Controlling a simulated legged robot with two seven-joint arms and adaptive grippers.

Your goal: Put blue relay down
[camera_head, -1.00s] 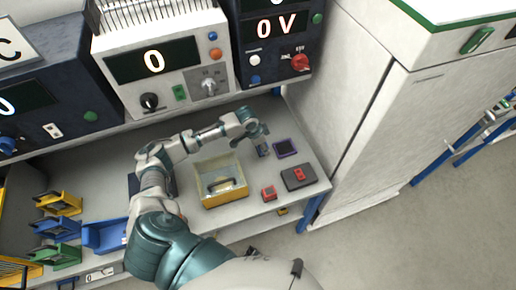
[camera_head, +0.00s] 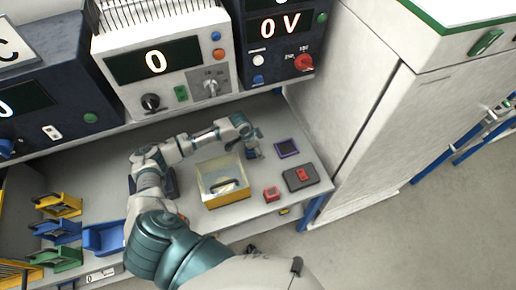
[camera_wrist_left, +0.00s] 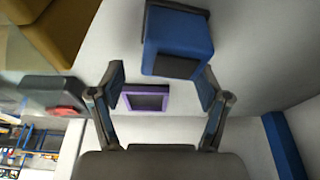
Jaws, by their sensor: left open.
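The blue relay (camera_wrist_left: 178,40) is a blue block with a dark end, at the top of the left wrist view. It appears beyond the fingertips of my left gripper (camera_wrist_left: 162,80), whose two fingers are spread apart. The fingers do not clamp the relay; whether one touches its lower edge I cannot tell. In the head view my left gripper (camera_head: 254,152) is low over the bench, right of the yellow bin, and largely hides the relay. A purple square frame (camera_wrist_left: 147,98) lies on the bench; it also shows in the head view (camera_head: 287,148). My right gripper is not in view.
A yellow clear-walled bin (camera_head: 223,183) stands left of the gripper. A small red block (camera_head: 271,194) and a dark box with a red switch (camera_head: 301,179) sit near the front edge. Instrument panels line the back. A white cabinet (camera_head: 365,90) stands right.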

